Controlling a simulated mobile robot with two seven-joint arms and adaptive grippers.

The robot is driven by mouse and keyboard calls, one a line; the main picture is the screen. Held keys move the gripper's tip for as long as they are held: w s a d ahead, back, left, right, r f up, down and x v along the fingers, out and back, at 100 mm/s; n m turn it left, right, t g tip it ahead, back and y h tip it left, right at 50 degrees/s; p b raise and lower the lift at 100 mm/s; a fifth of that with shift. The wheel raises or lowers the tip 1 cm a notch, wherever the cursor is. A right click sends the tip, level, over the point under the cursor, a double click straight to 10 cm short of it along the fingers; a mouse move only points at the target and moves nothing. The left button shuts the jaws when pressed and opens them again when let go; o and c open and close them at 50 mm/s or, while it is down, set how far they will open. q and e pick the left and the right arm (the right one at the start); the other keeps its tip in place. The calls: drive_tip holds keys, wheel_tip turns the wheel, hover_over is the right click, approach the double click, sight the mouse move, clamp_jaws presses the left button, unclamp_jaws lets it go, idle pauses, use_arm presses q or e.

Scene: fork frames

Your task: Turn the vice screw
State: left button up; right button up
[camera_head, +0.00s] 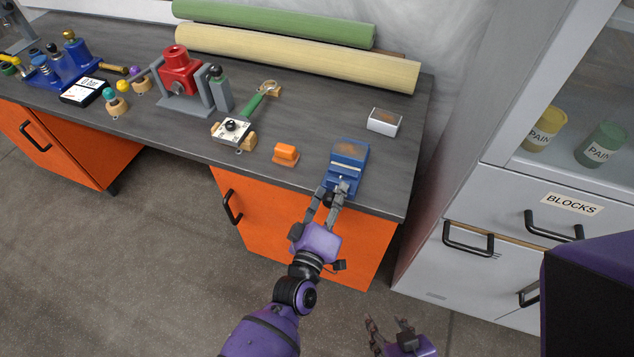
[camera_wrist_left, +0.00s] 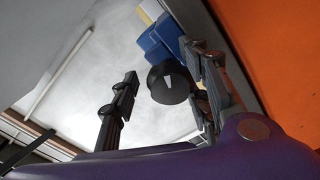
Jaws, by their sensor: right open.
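The blue vice (camera_head: 349,158) stands near the right front edge of the workbench. Its black screw knob (camera_wrist_left: 168,83) shows in the left wrist view, with a white mark on its face. In the left wrist view the fingers (camera_wrist_left: 165,88) are spread, one on each side of the knob, with a gap to the left finger; contact on the right is unclear. My right gripper (camera_head: 390,328) is open and low at the bottom, away from the bench.
Rolls (camera_head: 300,55) lie at the back. A grey cabinet (camera_head: 475,215) stands right.

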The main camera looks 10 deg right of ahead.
use_arm(q)
drive_tip(key=shift+w+a, duration=0.2)
drive_tip(key=shift+a, duration=0.05)
drive_tip(key=shift+s+f, duration=0.1)
drive_tip(key=shift+s, duration=0.05)
drive_tip(key=shift+s+a+f, duration=0.1)
drive_tip(key=shift+s+a, duration=0.1)
drive_tip(key=shift+s, duration=0.1)
drive_tip(key=v, duration=1.1)
drive_tip(key=shift+a, duration=0.1)
idle(0.4)
